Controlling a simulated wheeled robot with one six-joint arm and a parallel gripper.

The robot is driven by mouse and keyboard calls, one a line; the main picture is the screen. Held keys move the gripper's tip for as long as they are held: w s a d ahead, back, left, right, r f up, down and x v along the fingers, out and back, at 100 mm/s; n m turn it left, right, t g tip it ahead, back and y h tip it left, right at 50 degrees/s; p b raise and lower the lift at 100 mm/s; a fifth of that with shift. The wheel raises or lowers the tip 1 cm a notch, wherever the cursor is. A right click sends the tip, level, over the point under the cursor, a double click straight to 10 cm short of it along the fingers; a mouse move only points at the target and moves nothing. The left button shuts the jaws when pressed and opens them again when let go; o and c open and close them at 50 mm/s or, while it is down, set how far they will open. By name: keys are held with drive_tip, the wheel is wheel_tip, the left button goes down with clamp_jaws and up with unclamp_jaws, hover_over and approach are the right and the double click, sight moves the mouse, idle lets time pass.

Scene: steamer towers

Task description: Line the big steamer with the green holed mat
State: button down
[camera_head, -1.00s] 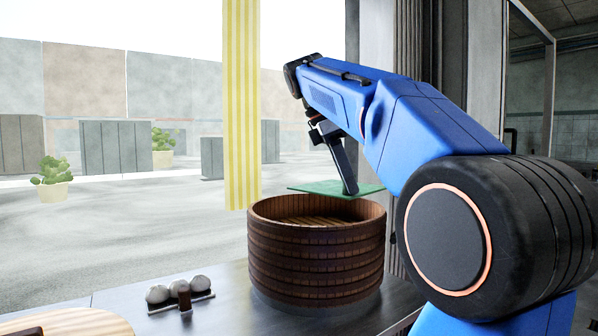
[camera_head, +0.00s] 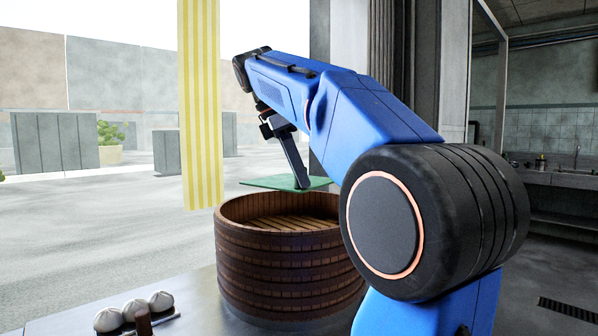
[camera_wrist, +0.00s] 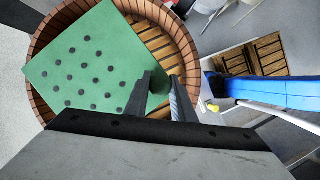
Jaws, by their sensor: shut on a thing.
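The green holed mat (camera_head: 270,183) is a flat green sheet with several dark holes. My gripper (camera_head: 303,186) is shut on its edge and holds it roughly level, above the rim of the big steamer (camera_head: 285,262). The steamer is a tall round brown wooden tower with a slatted floor, standing on the counter. In the wrist view the mat (camera_wrist: 95,65) covers the left part of the steamer's opening and reaches past its rim (camera_wrist: 38,105) on the left. Slats show uncovered on the right. My gripper's fingers (camera_wrist: 160,95) are at the mat's right edge.
Several white buns (camera_head: 135,312) on a small dark tray stand at the counter's front left. A yellow striped curtain (camera_head: 199,105) hangs behind the steamer to the left. In the wrist view, slatted wooden pieces (camera_wrist: 255,58) lie to the right.

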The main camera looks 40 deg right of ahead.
drive_tip(key=shift+f, duration=6.95)
drive_tip(key=shift+f, duration=0.5)
drive_tip(key=c, duration=1.7)
unclamp_jaws()
drive_tip(key=shift+c, duration=0.2)
drive_tip(key=shift+s+a, duration=0.1)
drive_tip(key=shift+s, duration=0.1)
drive_tip(key=w+v, duration=0.1)
drive_tip(key=v, duration=0.5)
drive_tip(key=shift+w+d+r, duration=0.2)
drive_tip(key=shift+r, duration=0.2)
drive_tip(key=shift+o, duration=0.6)
drive_tip(key=o, duration=0.4)
drive_tip(key=shift+o, duration=0.2)
drive_tip(key=shift+r, duration=0.15)
